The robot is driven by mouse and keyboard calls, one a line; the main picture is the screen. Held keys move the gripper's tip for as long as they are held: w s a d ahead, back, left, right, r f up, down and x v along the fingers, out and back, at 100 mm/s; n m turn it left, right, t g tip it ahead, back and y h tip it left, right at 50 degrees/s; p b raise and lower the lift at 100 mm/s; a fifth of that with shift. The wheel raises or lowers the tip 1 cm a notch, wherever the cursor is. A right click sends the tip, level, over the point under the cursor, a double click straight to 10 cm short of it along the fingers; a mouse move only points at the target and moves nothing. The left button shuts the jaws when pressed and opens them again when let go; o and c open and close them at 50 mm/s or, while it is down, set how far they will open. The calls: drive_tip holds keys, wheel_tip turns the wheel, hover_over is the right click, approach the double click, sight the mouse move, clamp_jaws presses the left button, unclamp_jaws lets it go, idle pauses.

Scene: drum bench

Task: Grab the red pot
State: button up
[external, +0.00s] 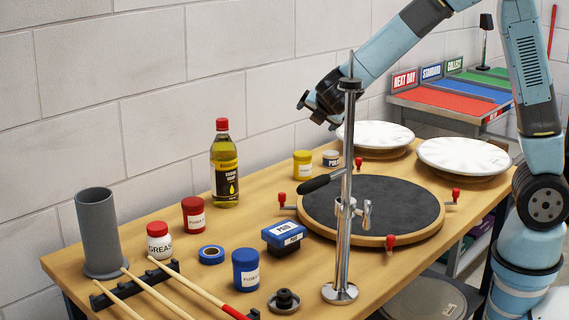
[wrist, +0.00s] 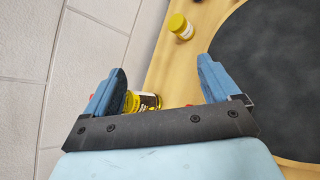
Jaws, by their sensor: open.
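The red pot (external: 194,216) stands upright on the wooden bench in the external view. It has a red lid and a white label, and stands in front of the oil bottle. In the wrist view I cannot make it out for certain; only small bits of red show by the gripper bar. My gripper (external: 311,107) is raised above the back of the bench, well up and to the right of the red pot. In the wrist view my gripper (wrist: 162,84) has its two blue fingers wide apart, with nothing held between them.
The oil bottle (external: 224,165) stands behind the red pot. The white grease pot (external: 159,241) is at its left, with a blue tape roll (external: 211,255) in front. The black drum pad (external: 371,214) and chrome stand (external: 346,230) are to the right. A yellow pot (wrist: 180,27) shows in the wrist view.

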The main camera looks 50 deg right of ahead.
drive_tip(key=w+a+f+n+t+y, duration=0.1)
drive_tip(key=w+a+f+n, duration=0.25)
drive_tip(key=a, duration=0.35)
drive_tip(key=w+a+f+n+t+y, duration=0.2)
drive_tip(key=a+f+n, duration=0.2)
drive_tip(key=a+f, duration=0.15)
drive_tip(key=n+t+y, duration=0.1)
drive_tip(key=n+y, duration=0.3)
drive_tip(key=n, duration=0.3)
approach(202, 210)
drive_tip(key=x, duration=0.8)
drive_tip(key=shift+w, duration=0.1)
drive_tip(key=shift+a+x, duration=0.15)
drive_tip(key=shift+x, duration=1.15)
drive_tip(key=shift+a+x, duration=0.1)
drive_tip(key=shift+x, duration=1.2)
drive_tip(key=shift+f, duration=0.1)
drive_tip(key=shift+c, duration=0.2)
drive_tip(key=c, duration=1.1)
